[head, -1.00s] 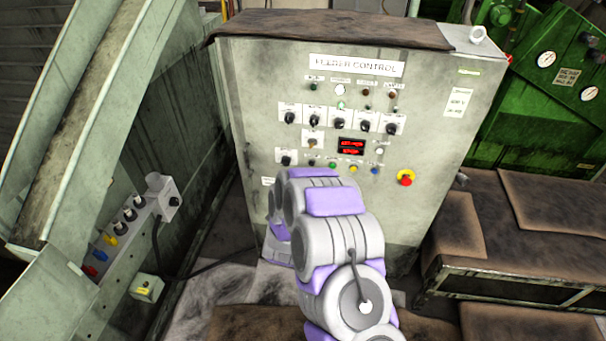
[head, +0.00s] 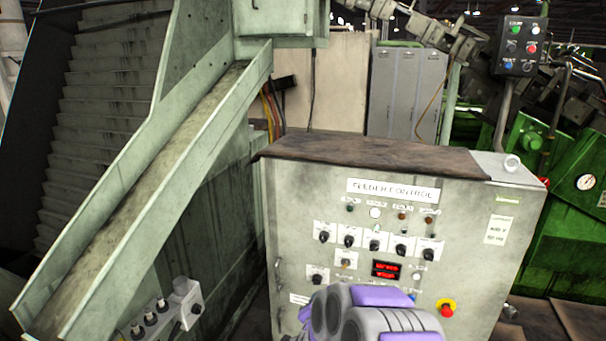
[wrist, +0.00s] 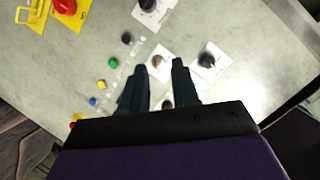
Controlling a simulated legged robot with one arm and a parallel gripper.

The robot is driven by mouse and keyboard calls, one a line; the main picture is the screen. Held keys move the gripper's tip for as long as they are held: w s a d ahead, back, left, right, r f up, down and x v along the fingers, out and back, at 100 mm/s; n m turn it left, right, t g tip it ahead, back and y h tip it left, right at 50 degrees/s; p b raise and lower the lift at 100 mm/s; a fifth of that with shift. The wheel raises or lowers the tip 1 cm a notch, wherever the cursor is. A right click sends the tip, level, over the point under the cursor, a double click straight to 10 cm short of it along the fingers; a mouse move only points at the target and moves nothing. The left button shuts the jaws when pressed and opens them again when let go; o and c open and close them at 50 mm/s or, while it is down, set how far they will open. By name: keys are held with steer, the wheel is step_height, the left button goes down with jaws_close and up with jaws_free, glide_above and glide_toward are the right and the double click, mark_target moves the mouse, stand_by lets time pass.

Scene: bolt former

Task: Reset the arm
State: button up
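My arm (head: 368,318) shows at the bottom of the head view, grey and purple, in front of the feeder control cabinet (head: 470,262). My gripper is hidden in the head view. In the wrist view, my gripper (wrist: 159,66) has its two dark fingers apart with nothing between them. The cabinet panel fills the background there, and a knob (wrist: 157,61) on a white plate shows through the gap. Another black knob (wrist: 207,60) is to the right of the fingers. I cannot tell how far the fingertips are from the panel.
A red emergency button (head: 446,309) sits on the panel's lower right; it also shows in the wrist view (wrist: 66,5). A sloping chute (head: 150,190) and switch box (head: 160,318) stand left. Green machinery (head: 555,240) is at right; grey lockers (head: 405,92) stand behind.

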steer(key=s+a+r+n+g+y, duration=0.1)
steer(key=s+r+n+g+y, duration=0.2)
steer(key=s, duration=0.5)
steer(key=s+a+r+n+g+y, duration=0.2)
steer(key=s+r+n+g, duration=0.25)
steer(key=s, duration=0.25)
steer(key=s+d+r+n+g+h, duration=0.1)
steer(key=s+d+r+g, duration=0.1)
steer(key=s, duration=0.9)
steer(key=s+d+r+n+g+h, duration=0.1)
steer(key=s+d, duration=0.5)
steer(key=s, duration=0.6)
steer(key=s+d+r+n+g+h, duration=0.1)
steer(key=s+d+r+g, duration=0.2)
steer(key=s, duration=0.8)
steer(key=d+g, duration=0.1)
steer(key=g, duration=0.1)
steer(key=shift+s+r+g, duration=0.2)
steer(key=shift+r+g, duration=0.05)
steer(key=shift+g, duration=0.1)
